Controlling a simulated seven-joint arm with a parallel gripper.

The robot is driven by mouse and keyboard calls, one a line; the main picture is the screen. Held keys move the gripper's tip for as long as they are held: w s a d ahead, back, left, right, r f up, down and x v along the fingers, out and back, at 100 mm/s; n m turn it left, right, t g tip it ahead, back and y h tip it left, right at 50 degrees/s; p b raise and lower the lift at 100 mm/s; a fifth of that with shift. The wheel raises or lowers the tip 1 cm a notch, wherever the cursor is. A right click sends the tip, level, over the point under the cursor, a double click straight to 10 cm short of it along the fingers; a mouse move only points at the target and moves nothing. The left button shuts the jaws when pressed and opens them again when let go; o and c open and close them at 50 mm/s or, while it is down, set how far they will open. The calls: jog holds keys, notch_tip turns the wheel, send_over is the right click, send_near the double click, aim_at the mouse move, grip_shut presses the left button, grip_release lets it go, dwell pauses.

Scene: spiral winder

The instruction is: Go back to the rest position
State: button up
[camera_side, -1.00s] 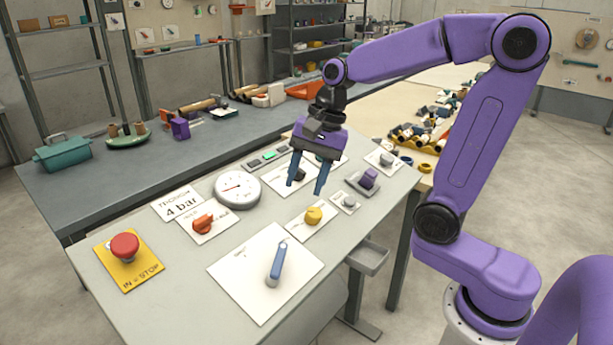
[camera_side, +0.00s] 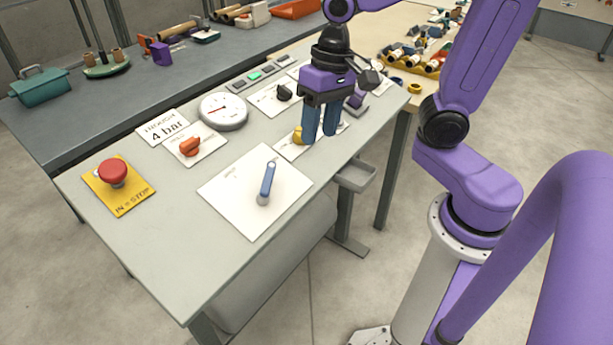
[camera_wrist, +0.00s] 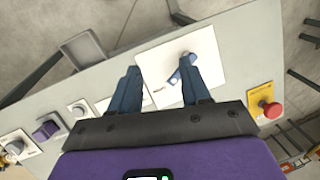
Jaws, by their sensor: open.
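My gripper (camera_side: 321,136) is purple with two blue fingers. In the side view it hangs fingers down over the right part of the grey panel table (camera_side: 230,265), beside the yellow knob (camera_side: 298,136), which its fingers partly hide. The fingers are apart with nothing between them. I cannot tell whether a fingertip touches the panel. In the wrist view the gripper (camera_wrist: 160,88) shows its fingers spread, with the blue lever (camera_wrist: 182,68) on its white plate (camera_wrist: 207,52) beyond them. The lever also stands on its plate in the side view (camera_side: 266,183).
A red stop button (camera_side: 112,172) on a yellow plate, an orange knob (camera_side: 190,147), a round gauge (camera_side: 223,111) and a black knob (camera_side: 284,92) stand on the panel. A small grey tray (camera_side: 356,175) hangs off its right edge. The panel's front left is bare.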

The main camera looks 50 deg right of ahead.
jog(key=s+d+f+n+h, duration=0.1)
jog(key=s+n, duration=0.5)
jog(key=n, duration=0.1)
jog(key=s+d+f+n, duration=0.1)
jog(key=s+f+n, duration=0.1)
jog(key=s+n, duration=0.5)
jog(key=shift+s+f+h, duration=0.15)
jog(key=shift+f+h, duration=0.15)
jog(key=shift+h, duration=0.1)
